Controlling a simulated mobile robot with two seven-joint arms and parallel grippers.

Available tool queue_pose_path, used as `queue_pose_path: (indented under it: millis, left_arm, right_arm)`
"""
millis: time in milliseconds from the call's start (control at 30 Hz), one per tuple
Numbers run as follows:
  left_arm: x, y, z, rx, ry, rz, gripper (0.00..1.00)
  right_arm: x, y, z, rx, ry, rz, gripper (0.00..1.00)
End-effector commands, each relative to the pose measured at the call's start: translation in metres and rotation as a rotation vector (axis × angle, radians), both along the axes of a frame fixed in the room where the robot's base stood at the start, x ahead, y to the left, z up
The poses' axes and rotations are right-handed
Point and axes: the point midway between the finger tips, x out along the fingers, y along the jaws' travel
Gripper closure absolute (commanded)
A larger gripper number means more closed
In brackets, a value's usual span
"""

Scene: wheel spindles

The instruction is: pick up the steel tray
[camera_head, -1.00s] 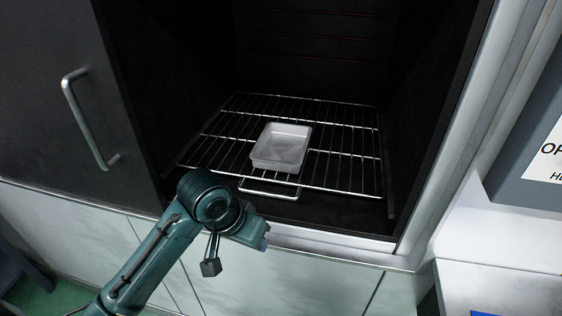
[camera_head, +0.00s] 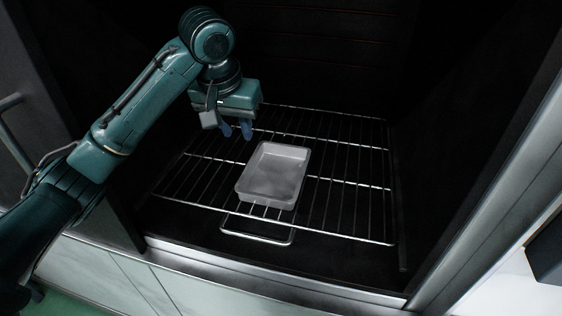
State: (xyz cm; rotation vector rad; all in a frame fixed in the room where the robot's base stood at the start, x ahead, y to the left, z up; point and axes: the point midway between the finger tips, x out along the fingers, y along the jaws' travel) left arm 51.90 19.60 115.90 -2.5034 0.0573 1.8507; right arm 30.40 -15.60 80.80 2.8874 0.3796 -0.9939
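The steel tray (camera_head: 273,174) is a shallow grey rectangular tray with raised walls. It sits upright on the wire rack (camera_head: 341,181) inside the dark oven chamber. My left gripper (camera_head: 236,131) is above and to the left of the tray's back edge, pointing down. Its two bluish fingers show a small gap with nothing between them, and they appear apart from the tray. My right gripper is not in view.
The rack has a wire handle (camera_head: 257,238) at its front. Dark chamber walls stand on both sides, and a metal sill (camera_head: 270,277) runs along the front. The open door (camera_head: 40,90) is at the left. The rack right of the tray is clear.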

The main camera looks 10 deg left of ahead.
Motion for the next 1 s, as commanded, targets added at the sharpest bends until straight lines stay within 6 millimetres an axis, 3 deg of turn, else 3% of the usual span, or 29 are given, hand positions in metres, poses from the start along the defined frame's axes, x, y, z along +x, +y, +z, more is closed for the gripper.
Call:
queue_pose_path:
  millis: [167, 400, 667, 1000]
  left_arm:
    - [0.006, -0.002, -0.029, -0.003, 0.007, -0.001, 0.72]
    - [0.020, -0.001, -0.064, 0.000, 0.005, 0.001, 0.72]
    - [0.027, -0.002, -0.083, 0.000, 0.004, 0.000, 0.72]
    - [0.042, -0.006, -0.122, -0.001, 0.001, 0.000, 0.72]
  right_arm:
    - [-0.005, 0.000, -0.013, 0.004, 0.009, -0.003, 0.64]
    - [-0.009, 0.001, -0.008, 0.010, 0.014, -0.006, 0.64]
    - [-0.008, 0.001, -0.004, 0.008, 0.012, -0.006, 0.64]
    - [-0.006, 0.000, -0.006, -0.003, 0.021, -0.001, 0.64]
